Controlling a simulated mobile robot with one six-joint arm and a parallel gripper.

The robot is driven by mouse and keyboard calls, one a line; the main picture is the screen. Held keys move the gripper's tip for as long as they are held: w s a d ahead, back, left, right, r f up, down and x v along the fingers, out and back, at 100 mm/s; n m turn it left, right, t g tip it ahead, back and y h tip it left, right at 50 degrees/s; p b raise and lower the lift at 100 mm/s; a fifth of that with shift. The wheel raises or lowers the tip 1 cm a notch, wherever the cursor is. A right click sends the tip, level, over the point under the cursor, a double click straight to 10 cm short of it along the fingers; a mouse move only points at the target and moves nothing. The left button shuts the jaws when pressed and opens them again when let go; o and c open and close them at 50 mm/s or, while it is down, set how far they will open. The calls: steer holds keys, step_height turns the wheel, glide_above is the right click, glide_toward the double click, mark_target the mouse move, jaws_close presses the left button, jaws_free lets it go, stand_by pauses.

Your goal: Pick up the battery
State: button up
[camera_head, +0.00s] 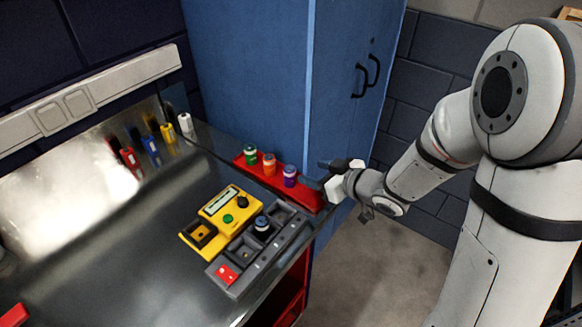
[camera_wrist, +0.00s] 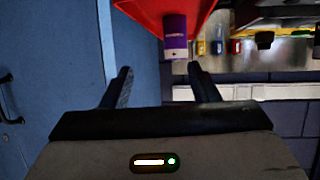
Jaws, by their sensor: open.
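A purple battery (camera_head: 290,176) with a pale band stands in a red tray (camera_head: 309,196), at the end nearest my gripper. An orange battery (camera_head: 270,164) and a green battery (camera_head: 250,154) stand in line behind it. A dark battery with a blue top (camera_head: 262,227) sits in a grey slotted holder (camera_head: 233,291). My gripper (camera_head: 319,173) is open and empty, just right of the purple battery. In the wrist view the purple battery (camera_wrist: 175,38) appears just beyond my open fingers (camera_wrist: 160,72), nearer the right finger. Neither finger visibly grips it.
A yellow device (camera_head: 228,207) with a screen and knobs sits left of the grey holder. Several coloured markers (camera_head: 153,150) stand along the back of the metal bench (camera_head: 130,260). A blue cabinet (camera_head: 260,80) rises close behind the red tray. The bench's left front is mostly clear.

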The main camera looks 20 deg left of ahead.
mark_target(290, 171)
steer(key=shift+s+a+f, duration=0.1)
steer(key=shift+s+a, duration=0.15)
steer(key=shift+a, duration=0.2)
steer(key=shift+y, duration=0.3)
steer(key=x, duration=0.5)
steer(key=s+p+x, duration=0.1)
steer(key=x, duration=0.1)
steer(key=shift+w+a+f, duration=0.15)
steer(key=shift+a+f, duration=0.1)
steer(key=shift+a, duration=0.2)
steer(key=shift+c, duration=0.3)
steer(key=c, duration=1.1)
